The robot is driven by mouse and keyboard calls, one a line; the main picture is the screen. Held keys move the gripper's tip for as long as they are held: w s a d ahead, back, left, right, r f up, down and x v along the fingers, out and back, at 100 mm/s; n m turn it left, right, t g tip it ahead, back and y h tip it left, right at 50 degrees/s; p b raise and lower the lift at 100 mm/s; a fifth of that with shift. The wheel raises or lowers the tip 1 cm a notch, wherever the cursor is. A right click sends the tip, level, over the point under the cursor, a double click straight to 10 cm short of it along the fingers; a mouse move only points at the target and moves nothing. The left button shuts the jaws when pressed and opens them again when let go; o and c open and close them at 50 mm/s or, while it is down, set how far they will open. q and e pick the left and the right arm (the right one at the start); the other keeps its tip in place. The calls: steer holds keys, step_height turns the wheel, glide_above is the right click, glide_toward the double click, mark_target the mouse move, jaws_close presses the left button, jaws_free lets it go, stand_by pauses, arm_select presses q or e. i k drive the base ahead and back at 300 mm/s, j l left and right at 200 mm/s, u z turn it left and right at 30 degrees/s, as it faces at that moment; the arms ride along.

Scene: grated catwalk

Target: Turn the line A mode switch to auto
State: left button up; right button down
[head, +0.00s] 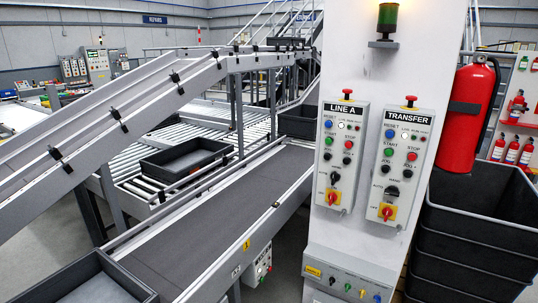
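The LINE A control box (341,157) is a light grey panel on the white column, left of the similar TRANSFER box (401,166). Its black mode switch (334,178) sits low on the panel, with an AUTO label to its left. Which way the knob points is too small to tell. Below it is a red and yellow rotary switch (333,197). Above it are blue, green, red and black buttons, with a red mushroom button on top of the box. Neither of my grippers shows in the head view.
A conveyor (215,205) with a dark belt runs left of the column. A dark tray (187,158) lies on rollers behind it. A red fire extinguisher (467,118) and stacked black crates (472,235) stand right. A lower switch panel (349,282) juts out below the boxes.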

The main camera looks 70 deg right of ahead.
mark_target(335, 176)
steer(key=z, duration=3.05)
steer(key=i+j+z, duration=0.2)
steer(key=i+l, duration=0.05)
steer(key=i, duration=0.1)
